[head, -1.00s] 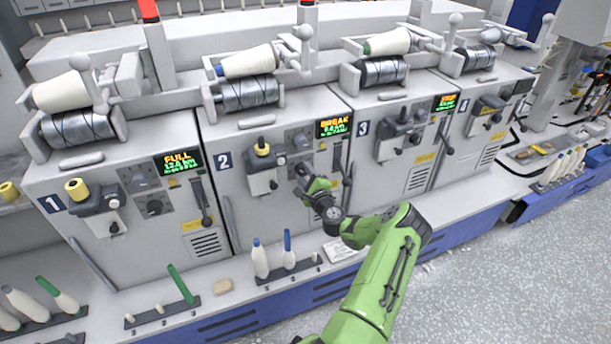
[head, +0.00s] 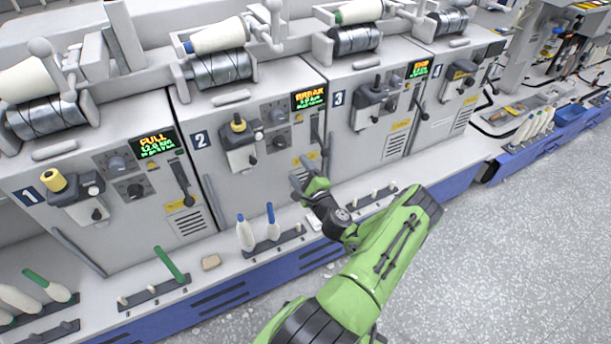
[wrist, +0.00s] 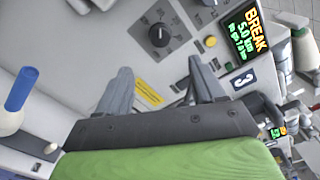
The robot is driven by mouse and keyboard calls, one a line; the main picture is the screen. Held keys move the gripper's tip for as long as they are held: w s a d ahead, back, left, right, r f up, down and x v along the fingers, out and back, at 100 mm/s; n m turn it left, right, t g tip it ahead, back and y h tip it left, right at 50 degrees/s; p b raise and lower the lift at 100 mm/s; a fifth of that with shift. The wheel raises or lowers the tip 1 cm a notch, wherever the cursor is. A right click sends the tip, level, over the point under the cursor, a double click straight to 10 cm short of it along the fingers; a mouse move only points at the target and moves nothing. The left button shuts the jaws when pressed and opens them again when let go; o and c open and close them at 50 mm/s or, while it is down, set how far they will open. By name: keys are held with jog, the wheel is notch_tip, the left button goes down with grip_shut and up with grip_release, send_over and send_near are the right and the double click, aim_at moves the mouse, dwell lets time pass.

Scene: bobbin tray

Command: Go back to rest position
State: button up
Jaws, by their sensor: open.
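My gripper (head: 300,178) is at the end of my green arm, in front of the lower right part of the unit 2 panel in the head view. In the wrist view its two grey fingers (wrist: 160,92) stand wide apart with nothing between them. Behind them are a yellow label and a dark lever on the panel. The unit 2 display (head: 309,98) reads BREAK, and it also shows in the wrist view (wrist: 249,38).
Open speckled floor (head: 500,260) lies to the right.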

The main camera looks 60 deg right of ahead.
jog(key=v, duration=0.4)
dwell(0.4)
